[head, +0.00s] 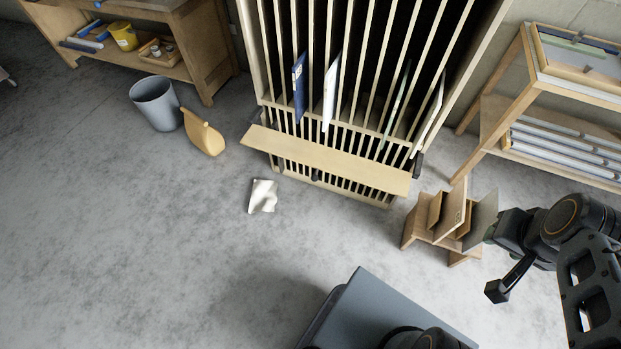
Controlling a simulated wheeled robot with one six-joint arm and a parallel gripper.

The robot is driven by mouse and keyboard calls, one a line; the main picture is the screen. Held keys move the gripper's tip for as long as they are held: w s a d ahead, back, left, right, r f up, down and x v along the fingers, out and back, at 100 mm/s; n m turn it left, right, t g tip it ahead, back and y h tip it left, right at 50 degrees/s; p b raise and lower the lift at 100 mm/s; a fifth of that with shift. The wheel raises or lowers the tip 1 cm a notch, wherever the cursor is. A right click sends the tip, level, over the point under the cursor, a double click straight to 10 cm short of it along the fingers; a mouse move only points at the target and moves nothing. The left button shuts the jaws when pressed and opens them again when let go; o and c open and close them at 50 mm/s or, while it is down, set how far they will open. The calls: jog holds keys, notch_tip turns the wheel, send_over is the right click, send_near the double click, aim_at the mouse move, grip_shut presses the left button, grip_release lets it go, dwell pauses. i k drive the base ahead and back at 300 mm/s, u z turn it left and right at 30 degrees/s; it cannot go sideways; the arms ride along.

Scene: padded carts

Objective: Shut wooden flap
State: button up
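The wooden flap (325,161) is a long pale board across the lower front of a tall slatted wooden rack (261,85). It juts outward from the rack, tilted, with slats showing above and below it. It appears open. My gripper (496,259) is at the right, well apart from the flap and beside a small wooden stand. Its dark fingers look spread, and I see nothing held between them. Part of the gripper is hard to make out against my arm.
The small wooden stand (440,238) with upright panels sits between my gripper and the rack. A wooden shelf unit (497,121) stands at right. The left foreground floor is clear.

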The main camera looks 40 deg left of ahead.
aim_at(393, 180)
jog(key=k, duration=0.25)
jog(key=u, duration=1.4)
jog(key=i, duration=0.5)
jog(key=u, duration=0.05)
jog(key=k, duration=1.15)
jog(key=u, duration=1.05)
jog(key=i, duration=1.1)
jog(key=z, duration=0.1)
